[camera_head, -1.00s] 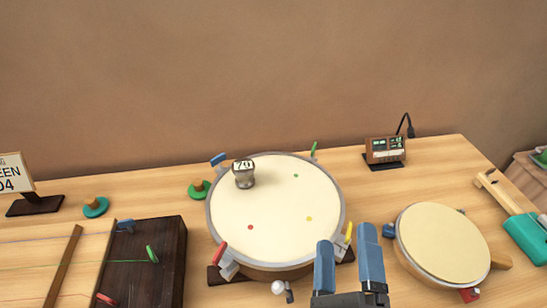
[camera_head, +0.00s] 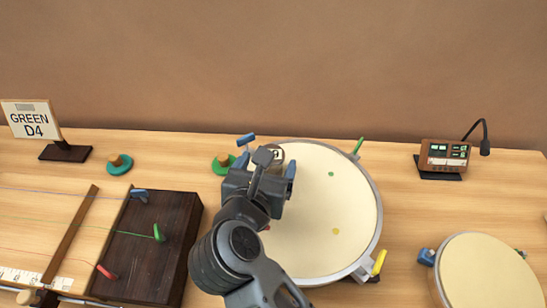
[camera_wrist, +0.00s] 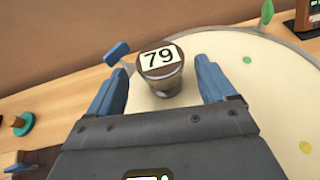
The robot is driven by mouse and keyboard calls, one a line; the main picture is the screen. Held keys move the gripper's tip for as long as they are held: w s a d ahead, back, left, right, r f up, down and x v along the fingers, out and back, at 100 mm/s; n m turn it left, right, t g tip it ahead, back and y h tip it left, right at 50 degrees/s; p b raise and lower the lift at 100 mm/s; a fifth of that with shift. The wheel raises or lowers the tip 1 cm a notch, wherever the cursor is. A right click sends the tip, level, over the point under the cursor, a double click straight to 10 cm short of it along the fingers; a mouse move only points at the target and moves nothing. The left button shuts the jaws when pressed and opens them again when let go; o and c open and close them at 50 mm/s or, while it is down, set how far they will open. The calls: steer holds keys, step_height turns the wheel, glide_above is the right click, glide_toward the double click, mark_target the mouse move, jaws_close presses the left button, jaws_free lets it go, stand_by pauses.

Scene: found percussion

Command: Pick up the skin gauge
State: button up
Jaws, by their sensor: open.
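The skin gauge (camera_wrist: 166,84) is a small metallic cup-like piece with "79" on its top face. It stands upright on the pale skin of the large drum (camera_head: 330,210), near the drum's far left rim. In the head view the gauge (camera_head: 277,153) is mostly hidden behind my gripper. My gripper (camera_head: 267,165) is open and empty. In the wrist view my gripper's blue fingers (camera_wrist: 160,75) appear to the left and right of the gauge, with gaps on both sides. I cannot tell how far the fingertips are from it in depth.
Colored tuning pegs, such as a blue one (camera_head: 246,140) and a green one (camera_head: 359,146), stick up around the drum rim. A dark stringed box (camera_head: 150,250) is at left. A small drum (camera_head: 485,275) and a display with microphone (camera_head: 443,157) are at right.

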steer(key=x, duration=0.5)
steer(key=shift+d+f+p, duration=0.1)
steer(key=shift+p, duration=0.25)
steer(key=c, duration=1.2)
steer(key=shift+c, duration=0.9)
